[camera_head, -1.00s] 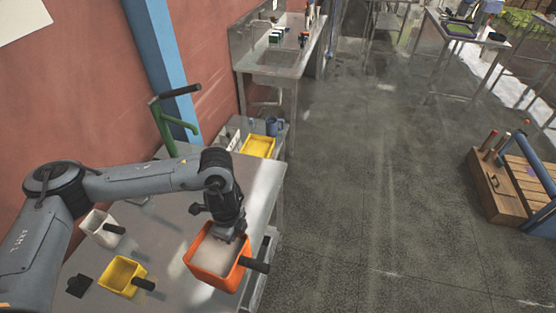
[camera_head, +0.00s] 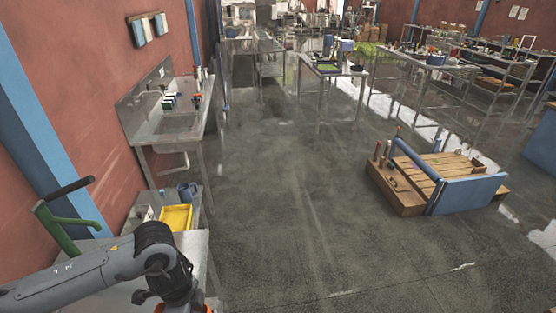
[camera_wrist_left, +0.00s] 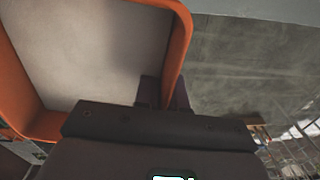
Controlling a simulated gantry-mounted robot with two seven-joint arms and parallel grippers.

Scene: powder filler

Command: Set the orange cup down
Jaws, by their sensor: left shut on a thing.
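The orange cup (camera_wrist_left: 178,28) fills the upper left of the left wrist view. It is filled with pale powder-like material (camera_wrist_left: 85,60). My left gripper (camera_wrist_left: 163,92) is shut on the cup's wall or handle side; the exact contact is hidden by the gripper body. In the head view only a sliver of the cup's orange rim (camera_head: 166,308) shows at the bottom edge, below my left wrist. Whether the cup touches a surface cannot be told. My right gripper is in neither view.
The metal table (camera_head: 199,262) shows beside my left arm. A yellow tray (camera_head: 176,218) and a blue mug (camera_head: 187,192) stand beyond it on a lower surface. A green lever with a dark grip (camera_head: 68,222) rises at left. A sink (camera_head: 172,124) stands further back.

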